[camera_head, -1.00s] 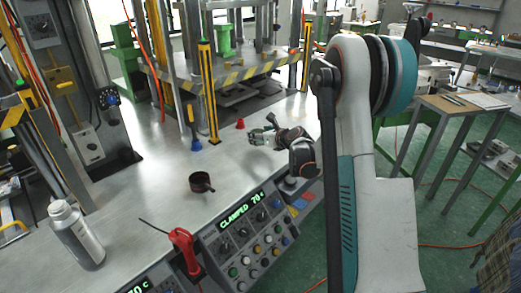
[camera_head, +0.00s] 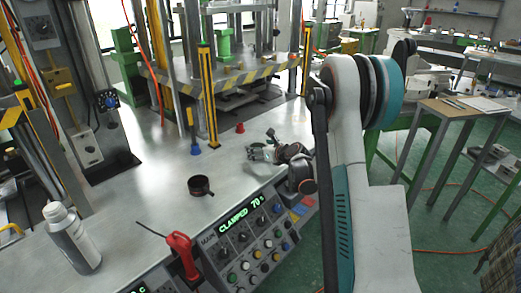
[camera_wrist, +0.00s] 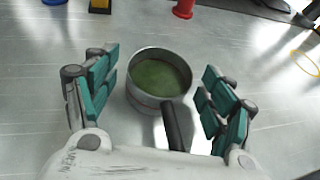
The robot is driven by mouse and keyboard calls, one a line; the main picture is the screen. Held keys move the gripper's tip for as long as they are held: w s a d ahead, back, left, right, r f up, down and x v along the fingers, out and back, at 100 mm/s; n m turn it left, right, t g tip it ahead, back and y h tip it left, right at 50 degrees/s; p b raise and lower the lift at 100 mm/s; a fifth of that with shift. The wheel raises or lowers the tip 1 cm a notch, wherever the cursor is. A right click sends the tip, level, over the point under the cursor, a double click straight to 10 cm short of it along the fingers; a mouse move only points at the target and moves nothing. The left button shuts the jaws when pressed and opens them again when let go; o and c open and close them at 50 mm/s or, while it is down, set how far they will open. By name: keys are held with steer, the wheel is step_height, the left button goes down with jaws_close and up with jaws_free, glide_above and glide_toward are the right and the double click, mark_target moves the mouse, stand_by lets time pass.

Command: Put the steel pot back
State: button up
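In the wrist view the pot (camera_wrist: 147,104) shows a steel rim, a green inside and a dark handle pointing toward my gripper.
A red cone (camera_head: 240,128) and a blue-based piece (camera_head: 195,149) stand behind the pot. A spray bottle (camera_head: 70,238) stands at the left. The control panel (camera_head: 247,240) with a red handle (camera_head: 180,254) lies in front. The bench (camera_head: 150,185) around the pot is mostly clear.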

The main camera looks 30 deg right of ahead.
steer(key=shift+r, duration=0.1)
steer(key=shift+s+r, duration=0.2)
steer(key=shift+s, duration=0.1)
steer(key=p+v, duration=0.3)
steer(key=v, duration=0.8)
steer(key=shift+s+p, duration=0.2)
steer(key=shift+p, duration=0.1)
